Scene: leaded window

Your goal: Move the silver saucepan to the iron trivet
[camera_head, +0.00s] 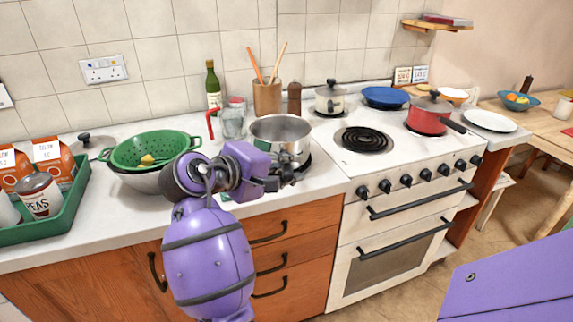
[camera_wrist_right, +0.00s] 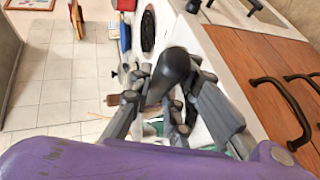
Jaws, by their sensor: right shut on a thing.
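The silver saucepan (camera_head: 281,132) is upright at the right end of the left worktop, left of the cooker. My right gripper (camera_head: 283,180) is at its near side, shut on its dark handle. In the right wrist view the rounded dark handle (camera_wrist_right: 176,66) lies between the fingers of my right gripper (camera_wrist_right: 170,105). A dark edge, probably the iron trivet (camera_head: 306,162), shows at the right of the pan's base. The pan hides most of it, and I cannot tell whether the pan touches it. My left gripper is out of view.
A green colander (camera_head: 155,143) stands left of my arm, near a green tray (camera_head: 78,205) with cartons and a can. The cooker (camera_head: 400,150) at right holds a red pan (camera_head: 430,115).

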